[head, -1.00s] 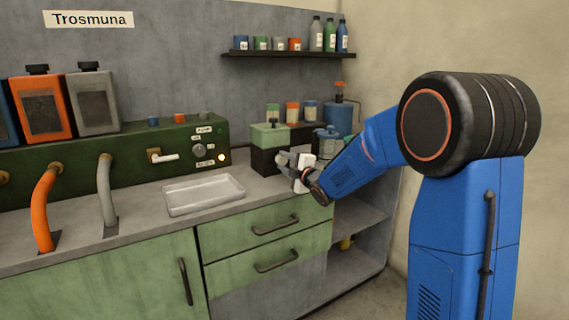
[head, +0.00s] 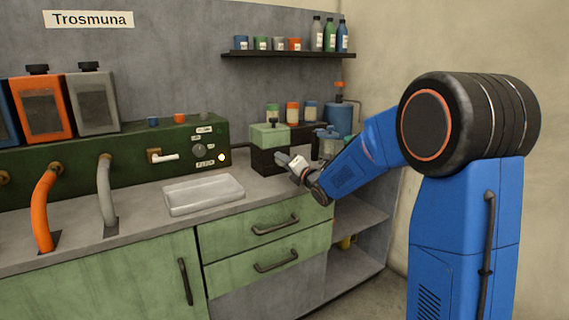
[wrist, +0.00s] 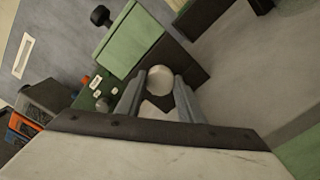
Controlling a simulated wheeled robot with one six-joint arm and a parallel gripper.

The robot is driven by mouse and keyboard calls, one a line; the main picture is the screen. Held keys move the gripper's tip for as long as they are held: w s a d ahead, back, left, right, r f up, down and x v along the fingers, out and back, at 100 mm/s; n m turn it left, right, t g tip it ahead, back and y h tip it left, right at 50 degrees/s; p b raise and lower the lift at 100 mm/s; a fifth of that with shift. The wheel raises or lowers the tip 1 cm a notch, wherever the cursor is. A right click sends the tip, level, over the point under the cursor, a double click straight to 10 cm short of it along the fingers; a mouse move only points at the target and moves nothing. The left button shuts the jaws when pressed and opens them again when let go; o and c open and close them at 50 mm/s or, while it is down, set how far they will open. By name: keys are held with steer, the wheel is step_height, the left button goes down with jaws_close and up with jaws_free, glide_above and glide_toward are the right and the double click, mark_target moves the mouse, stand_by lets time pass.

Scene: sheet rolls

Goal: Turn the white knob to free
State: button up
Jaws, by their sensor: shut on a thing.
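A round white knob (wrist: 160,78) shows between the fingertips in the wrist view, close to the dark lower part of a green-topped box (wrist: 133,43). In the head view this box (head: 269,160) stands on the counter, right of the green panel. My gripper (head: 285,162) is in front of the box's right side and is tilted. In the wrist view my gripper (wrist: 158,92) is shut on the white knob. The knob itself is hidden behind the gripper in the head view. I cannot see a mark for free.
A shallow grey tray (head: 204,195) lies on the counter to the left. The green panel (head: 120,165) carries a brass valve with a white lever (head: 164,157), small labels and a lit lamp. Jars (head: 327,141) stand behind my wrist.

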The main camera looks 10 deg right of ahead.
steer(key=shift+f+n, duration=0.2)
steer(key=shift+n, duration=0.2)
steer(key=o, duration=1.1)
steer(key=shift+r, duration=0.1)
steer(key=shift+c, duration=0.2)
steer(key=shift+s, duration=0.1)
steer(key=v, duration=1.7)
steer(key=shift+s, duration=0.15)
